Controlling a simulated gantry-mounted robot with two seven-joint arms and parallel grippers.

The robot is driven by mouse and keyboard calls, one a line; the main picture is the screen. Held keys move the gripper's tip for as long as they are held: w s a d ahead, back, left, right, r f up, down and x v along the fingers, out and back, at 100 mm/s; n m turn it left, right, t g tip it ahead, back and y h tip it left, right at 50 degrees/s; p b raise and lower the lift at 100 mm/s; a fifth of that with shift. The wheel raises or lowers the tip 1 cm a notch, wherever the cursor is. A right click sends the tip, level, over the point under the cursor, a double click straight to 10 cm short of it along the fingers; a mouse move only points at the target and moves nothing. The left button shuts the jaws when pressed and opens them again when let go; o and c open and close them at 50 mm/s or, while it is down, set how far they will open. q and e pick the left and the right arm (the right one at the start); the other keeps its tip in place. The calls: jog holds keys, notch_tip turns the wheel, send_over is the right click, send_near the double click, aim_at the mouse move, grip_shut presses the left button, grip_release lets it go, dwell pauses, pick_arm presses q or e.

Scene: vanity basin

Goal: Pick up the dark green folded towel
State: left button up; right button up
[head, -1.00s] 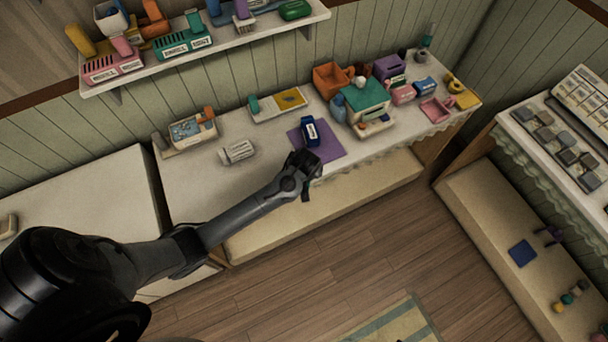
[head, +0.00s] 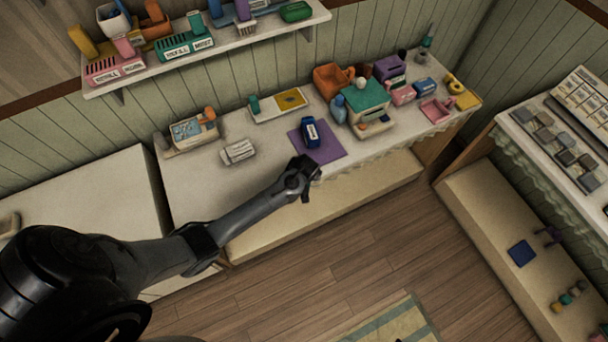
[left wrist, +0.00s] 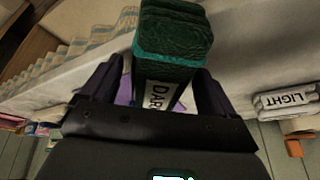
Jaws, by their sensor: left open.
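The dark green folded towel (left wrist: 175,35) is large and close in the left wrist view, with a brighter green band across its lower edge. My left gripper (left wrist: 158,85) is open, with one finger on each side of the towel's lower part; I cannot tell whether they touch it. A label reading DARK (left wrist: 160,97) shows just below the towel. My right gripper is not in view.
A dark blue item with a white label (head: 310,132) stands on a purple mat (head: 330,150) behind the gripper. A white item labelled LIGHT (left wrist: 287,99) lies to the side. Boxes crowd the counter's right, including a green-topped one (head: 366,95).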

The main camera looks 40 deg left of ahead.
pick_arm(q)
jog(key=c, duration=1.4)
jog(key=shift+r, duration=0.2)
jog(key=shift+r, duration=0.2)
jog(key=r, duration=0.3)
jog(key=shift+d+r+b, duration=0.2)
jog(key=shift+r+b, duration=0.1)
jog(key=shift+b, duration=0.05)
jog(key=d+r, duration=0.2)
jog(key=d, duration=0.1)
jog(key=d+r+b, duration=0.1)
jog(key=d+r, duration=0.1)
jog(key=d, duration=0.2)
jog(key=d+r, duration=0.2)
jog(key=d, duration=0.2)
jog(key=shift+w+d+r, duration=0.15)
jog(key=shift+w+r, duration=0.05)
jog(key=shift+r, duration=0.15)
jog(key=o, duration=0.7)
grip_shut()
